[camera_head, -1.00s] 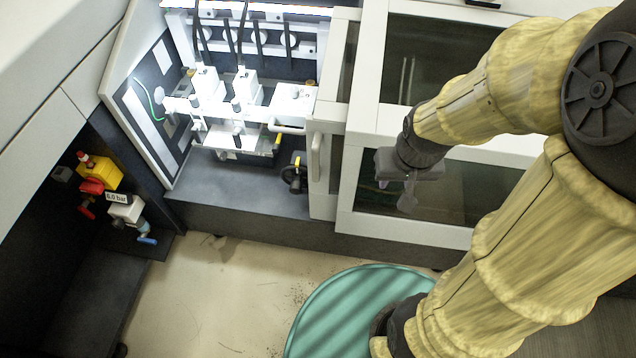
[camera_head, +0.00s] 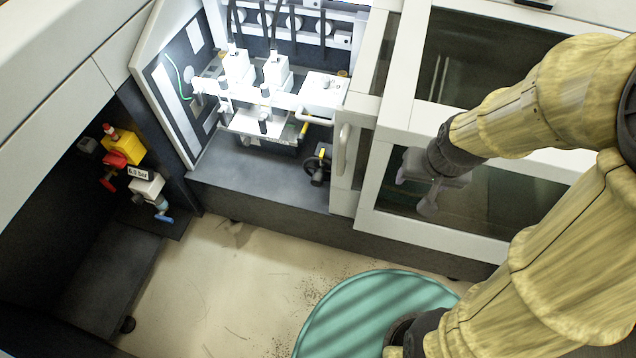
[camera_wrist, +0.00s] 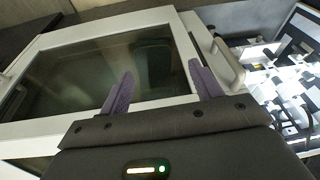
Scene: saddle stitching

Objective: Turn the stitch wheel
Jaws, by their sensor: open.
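The stitch wheel (camera_head: 317,168) is a small dark handwheel low at the right of the lit stitching bay, beside the door frame, with a bit of yellow above it. My gripper (camera_head: 428,200) hangs in front of the glass panel to the right of the wheel, well apart from it. In the wrist view my gripper (camera_wrist: 162,90) shows two purple-grey fingers spread apart with nothing between them. The wheel cannot be made out in the wrist view.
A white door with a handle (camera_head: 343,150) stands between the wheel and my gripper. White stitching heads (camera_head: 255,75) fill the bay. A yellow and red valve unit (camera_head: 125,148) is at the left. The floor (camera_head: 230,285) in front is clear.

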